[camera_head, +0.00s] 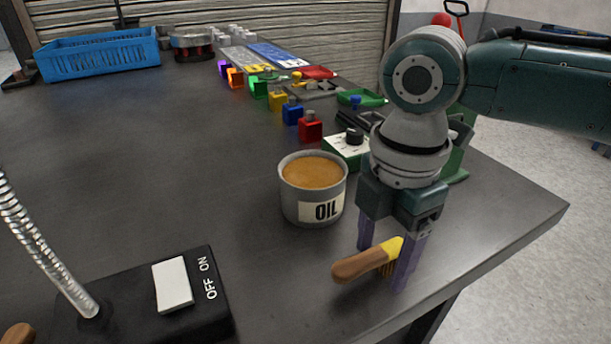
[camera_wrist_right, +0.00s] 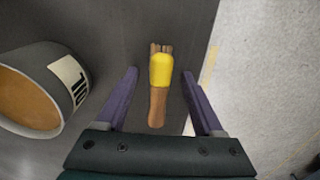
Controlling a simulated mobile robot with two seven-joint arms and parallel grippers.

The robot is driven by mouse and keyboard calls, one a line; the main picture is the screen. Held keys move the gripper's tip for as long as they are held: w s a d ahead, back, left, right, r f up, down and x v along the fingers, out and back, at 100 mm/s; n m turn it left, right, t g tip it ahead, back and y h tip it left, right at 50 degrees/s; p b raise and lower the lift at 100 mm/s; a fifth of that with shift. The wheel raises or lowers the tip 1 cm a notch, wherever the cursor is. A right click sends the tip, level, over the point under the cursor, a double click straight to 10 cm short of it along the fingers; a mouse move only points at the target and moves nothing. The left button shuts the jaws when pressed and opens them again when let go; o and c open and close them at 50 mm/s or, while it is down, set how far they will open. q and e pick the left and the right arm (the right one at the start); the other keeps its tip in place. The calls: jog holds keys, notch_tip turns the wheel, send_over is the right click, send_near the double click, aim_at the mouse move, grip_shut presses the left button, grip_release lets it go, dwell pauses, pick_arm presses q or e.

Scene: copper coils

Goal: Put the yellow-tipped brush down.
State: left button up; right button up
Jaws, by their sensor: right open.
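The brush (camera_head: 360,264) has a brown wooden handle, a yellow tip section and short bristles. It lies by the table's right edge, in front of the oil can. My right gripper (camera_head: 389,265) points down over it, one purple finger on each side. In the right wrist view the brush (camera_wrist_right: 158,90) sits between the open fingers of my right gripper (camera_wrist_right: 158,88), with gaps on both sides. Whether its underside fully rests on the table is hard to tell. My left gripper is not in view.
A grey can marked OIL (camera_head: 313,190) with brown contents stands left of my right gripper. A black switch box (camera_head: 215,310) is at the front left. Several coloured blocks and a blue crate (camera_head: 98,55) are farther back. The table's middle is clear.

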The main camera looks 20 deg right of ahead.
aim_at(383, 249)
jog(key=shift+r, duration=0.1)
notch_tip(383, 249, up, 11)
jog(key=p, duration=0.3)
jog(key=s+a+f+m+t+y, duration=0.25)
jog(key=s+a+f+m, duration=0.25)
jog(key=s+a+m, duration=0.3)
jog(key=s+d+f+m+t+h, duration=0.1)
jog(key=s+d+m+h, duration=0.1)
jog(key=s+d+m, duration=0.4)
jog(key=s+m, duration=0.2)
jog(key=m, duration=0.1)
jog(key=shift+d, duration=0.25)
